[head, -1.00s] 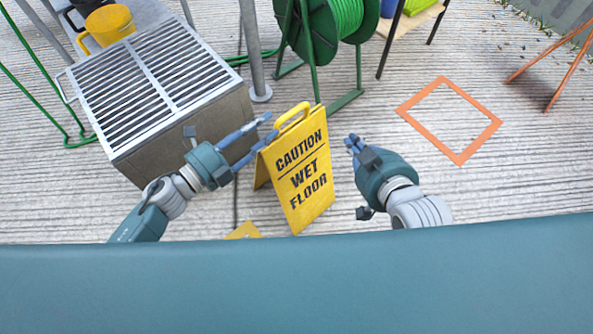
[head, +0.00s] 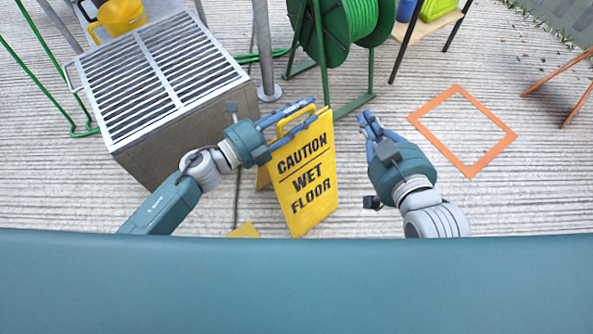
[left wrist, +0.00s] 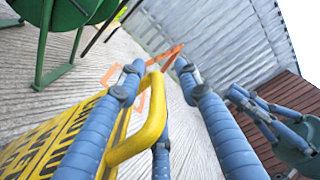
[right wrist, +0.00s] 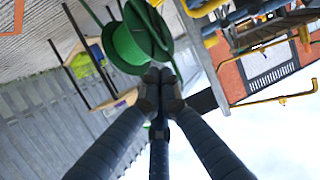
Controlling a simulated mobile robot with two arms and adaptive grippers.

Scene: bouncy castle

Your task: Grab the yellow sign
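The yellow sign (head: 305,180), marked "CAUTION WET FLOOR", stands upright on the ground in the middle of the head view. My left gripper (head: 306,112) is at its top, with its fingers around the yellow handle. In the left wrist view the sign's handle (left wrist: 147,127) lies between the spread fingers of the left gripper (left wrist: 160,75). I cannot tell whether any finger touches it. My right gripper (head: 367,122) is to the right of the sign, apart from it. In the right wrist view the right gripper's (right wrist: 160,78) fingertips are together, with nothing between them.
A grey box with a grated top (head: 160,85) stands left of the sign. A green hose reel (head: 335,40) stands behind it. An orange square frame (head: 495,150) lies on the ground at right. Another yellow piece (head: 243,231) shows low, partly hidden by my body.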

